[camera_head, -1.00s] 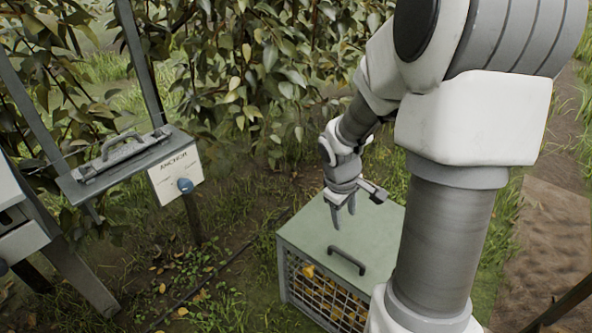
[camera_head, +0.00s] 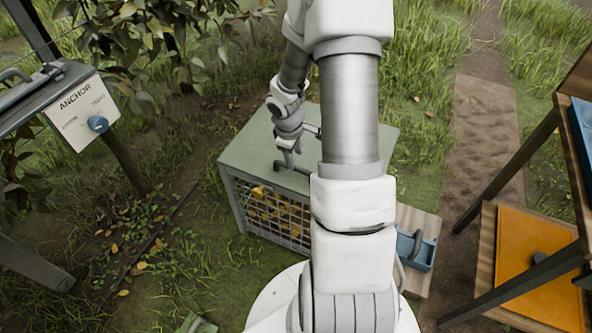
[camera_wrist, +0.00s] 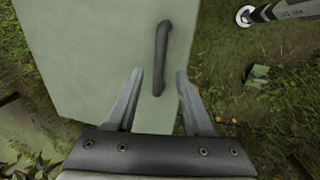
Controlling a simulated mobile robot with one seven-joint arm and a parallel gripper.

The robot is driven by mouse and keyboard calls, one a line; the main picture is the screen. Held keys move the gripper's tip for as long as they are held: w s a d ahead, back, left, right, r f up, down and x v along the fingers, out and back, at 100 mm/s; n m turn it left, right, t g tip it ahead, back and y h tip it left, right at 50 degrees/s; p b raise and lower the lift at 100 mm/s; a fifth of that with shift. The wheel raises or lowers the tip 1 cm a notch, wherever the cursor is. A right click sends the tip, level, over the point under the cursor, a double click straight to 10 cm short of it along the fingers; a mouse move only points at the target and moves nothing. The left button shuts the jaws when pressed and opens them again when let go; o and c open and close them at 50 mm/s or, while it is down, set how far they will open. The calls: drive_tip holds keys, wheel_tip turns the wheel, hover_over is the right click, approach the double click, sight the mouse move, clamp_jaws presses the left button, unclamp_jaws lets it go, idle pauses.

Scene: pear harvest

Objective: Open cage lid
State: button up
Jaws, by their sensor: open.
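The cage (camera_head: 268,218) stands on the grass with its grey-green lid (camera_head: 250,140) flat and shut. Yellow fruit or leaves show behind its wire front. The dark bar handle (camera_head: 282,167) on the lid is partly hidden by my arm. My gripper (camera_head: 291,155) is open and points down close above the handle. In the wrist view, my gripper (camera_wrist: 160,72) has its fingers spread on either side of the near end of the handle (camera_wrist: 162,45). The handle runs lengthwise between and beyond the fingertips. I cannot tell whether the fingers touch the lid.
A blue tray (camera_head: 415,250) and an orange board (camera_head: 540,265) are at right, near dark table legs. A dirt path (camera_head: 490,140) lies clear.

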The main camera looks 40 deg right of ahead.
sight(297, 168)
drive_tip(key=b+x, duration=0.1)
drive_tip(key=x, duration=0.4)
drive_tip(key=shift+f+b, duration=0.25)
drive_tip(key=shift+b, duration=0.15)
clamp_jaws()
idle(1.0)
